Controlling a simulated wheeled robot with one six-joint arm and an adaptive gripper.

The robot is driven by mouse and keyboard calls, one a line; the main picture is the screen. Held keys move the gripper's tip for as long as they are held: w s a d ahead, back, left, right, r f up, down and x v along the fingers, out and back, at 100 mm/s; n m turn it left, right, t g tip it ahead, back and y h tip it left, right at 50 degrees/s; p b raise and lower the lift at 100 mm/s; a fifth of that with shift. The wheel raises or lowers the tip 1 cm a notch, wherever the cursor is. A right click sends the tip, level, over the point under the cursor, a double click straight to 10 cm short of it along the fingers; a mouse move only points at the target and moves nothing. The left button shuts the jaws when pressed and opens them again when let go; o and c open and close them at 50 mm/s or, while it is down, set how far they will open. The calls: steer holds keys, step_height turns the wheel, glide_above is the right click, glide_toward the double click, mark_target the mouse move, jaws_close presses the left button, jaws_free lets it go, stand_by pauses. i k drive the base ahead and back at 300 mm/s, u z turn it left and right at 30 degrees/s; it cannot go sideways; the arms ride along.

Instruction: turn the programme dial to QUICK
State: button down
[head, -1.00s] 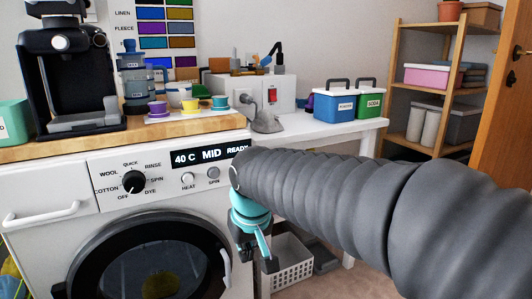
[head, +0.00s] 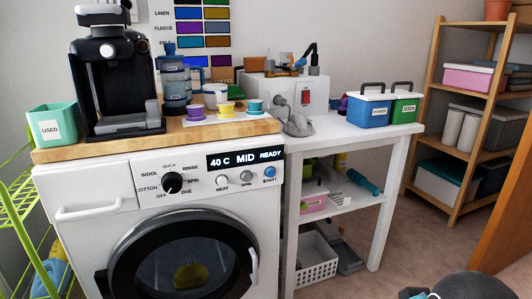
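The programme dial (head: 172,183) is a black round knob on the white washing machine's front panel. Its labels run round it, with QUICK (head: 169,166) at the top, OFF at the lower left and DYE at the lower right. The dial's white mark is small and seems to point down-left, near OFF. Nothing touches the dial. Only a sliver of my gripper (head: 428,294), teal and dark, shows at the bottom edge, far to the right of and below the dial. Its fingers cannot be made out.
The display (head: 246,157) reads 40 C MID READY, above the HEAT, SPIN and START buttons. A coffee machine (head: 115,80) and small cups stand on the wooden top. A white side table (head: 350,135) and a wooden shelf (head: 433,110) are to the right. The floor before the table is clear.

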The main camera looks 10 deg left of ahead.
mark_target(171, 182)
steer(key=z, duration=0.6)
steer(key=k, duration=0.75)
steer(key=u, duration=1)
